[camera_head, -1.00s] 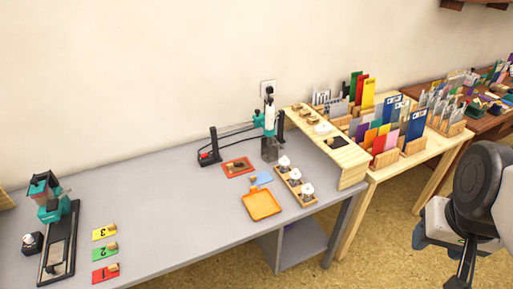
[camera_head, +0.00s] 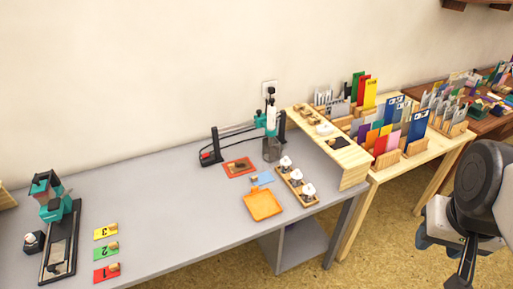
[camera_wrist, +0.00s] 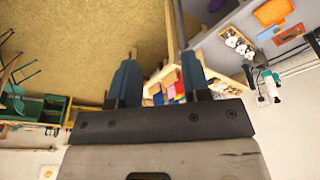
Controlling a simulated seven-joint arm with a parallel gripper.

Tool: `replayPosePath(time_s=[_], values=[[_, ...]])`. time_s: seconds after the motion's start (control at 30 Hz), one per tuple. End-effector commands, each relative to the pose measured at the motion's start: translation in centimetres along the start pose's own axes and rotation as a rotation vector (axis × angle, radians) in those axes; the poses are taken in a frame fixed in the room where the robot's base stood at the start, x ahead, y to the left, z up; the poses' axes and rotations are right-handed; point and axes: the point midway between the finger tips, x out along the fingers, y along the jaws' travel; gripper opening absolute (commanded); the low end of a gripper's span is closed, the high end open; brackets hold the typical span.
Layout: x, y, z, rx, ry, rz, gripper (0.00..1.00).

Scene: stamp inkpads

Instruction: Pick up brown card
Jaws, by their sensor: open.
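I cannot single out a brown card for certain. Several upright coloured cards (camera_head: 385,136) stand in wooden racks on the light wooden table (camera_head: 352,170) in the head view. The card group also shows small between my fingers in the wrist view (camera_wrist: 172,88), upside down and far off. My gripper (camera_wrist: 158,64) is open, with two dark blue fingers apart and nothing between them. In the head view my arm is at the right edge, in front of the wooden table and apart from the cards.
A grey desk (camera_head: 180,200) holds an orange tray (camera_head: 263,205), a red pad (camera_head: 239,167), a rack of white-topped stamps (camera_head: 297,183) and a teal press (camera_head: 52,200). Numbered cards (camera_head: 106,252) lie at its front left. A brown table (camera_head: 488,125) with more items stands at far right.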

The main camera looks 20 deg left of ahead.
Motion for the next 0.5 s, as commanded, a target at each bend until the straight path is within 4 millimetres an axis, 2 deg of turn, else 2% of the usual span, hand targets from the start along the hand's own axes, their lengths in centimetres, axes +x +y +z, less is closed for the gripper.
replayPosePath(time_s=[0.17,0.27,0.5], values=[[0.0,-0.7,-1.7,0.016,-0.007,-0.004,0.44],[-0.1,-1.3,-3.4,0.036,-0.014,-0.008,0.44],[0.3,-3.9,-8.7,0.098,-0.035,-0.018,0.44]])
